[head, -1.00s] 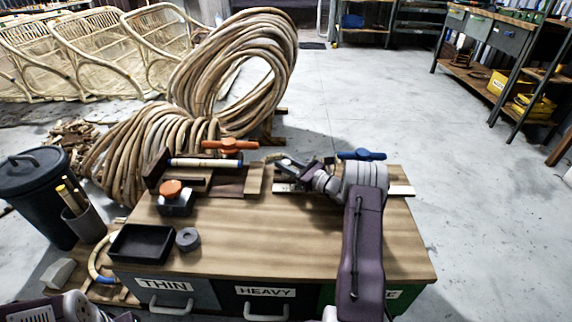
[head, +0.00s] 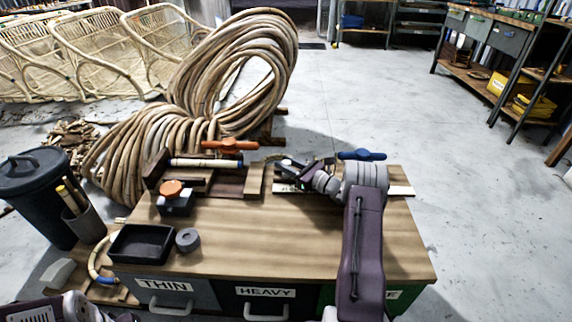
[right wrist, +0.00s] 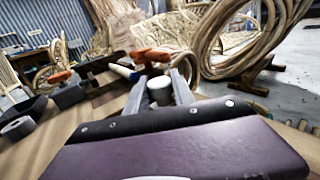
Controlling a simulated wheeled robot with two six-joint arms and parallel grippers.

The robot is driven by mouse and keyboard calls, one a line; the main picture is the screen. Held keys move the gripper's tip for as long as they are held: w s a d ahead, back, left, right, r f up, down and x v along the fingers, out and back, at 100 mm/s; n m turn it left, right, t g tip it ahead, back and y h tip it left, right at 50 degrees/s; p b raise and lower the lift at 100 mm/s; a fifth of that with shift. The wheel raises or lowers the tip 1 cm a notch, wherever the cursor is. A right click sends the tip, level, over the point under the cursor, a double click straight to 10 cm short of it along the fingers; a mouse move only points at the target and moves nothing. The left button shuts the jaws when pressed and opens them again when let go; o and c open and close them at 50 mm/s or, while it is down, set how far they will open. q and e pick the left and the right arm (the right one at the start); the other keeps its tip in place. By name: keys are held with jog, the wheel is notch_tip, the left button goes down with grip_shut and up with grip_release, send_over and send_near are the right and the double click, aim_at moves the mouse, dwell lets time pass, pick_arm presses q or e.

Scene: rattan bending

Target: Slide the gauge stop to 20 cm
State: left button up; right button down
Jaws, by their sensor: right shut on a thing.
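The gauge is a pale strip (head: 400,190) along the back right of the bench, partly hidden by my right arm. My right gripper (head: 283,165) is low over the strip's left end. In the right wrist view, its two fingers (right wrist: 160,88) are shut on a pale round-topped piece (right wrist: 159,84), which I take to be the gauge stop. In the head view, the gripper hides most of the stop. The scale marks are too small to read. Part of my left arm shows at the lower left, but its gripper is out of frame.
Left of the gauge stand a wooden fixture with an orange handle (head: 230,145) and an orange-topped block (head: 174,196). A blue handle (head: 361,154) is behind my right wrist. A black tray (head: 146,243) and grey roll (head: 188,239) lie front left. The bench's middle is clear.

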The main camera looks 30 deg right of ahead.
jog(key=shift+f, duration=0.1)
jog(key=s+d, duration=0.1)
jog(key=d, duration=0.2)
jog(key=s+d, duration=0.4)
jog(key=d, duration=0.1)
jog(key=shift+s+d+p, duration=0.15)
jog(key=shift+d+p, duration=0.15)
jog(key=c, duration=1.1)
grip_release()
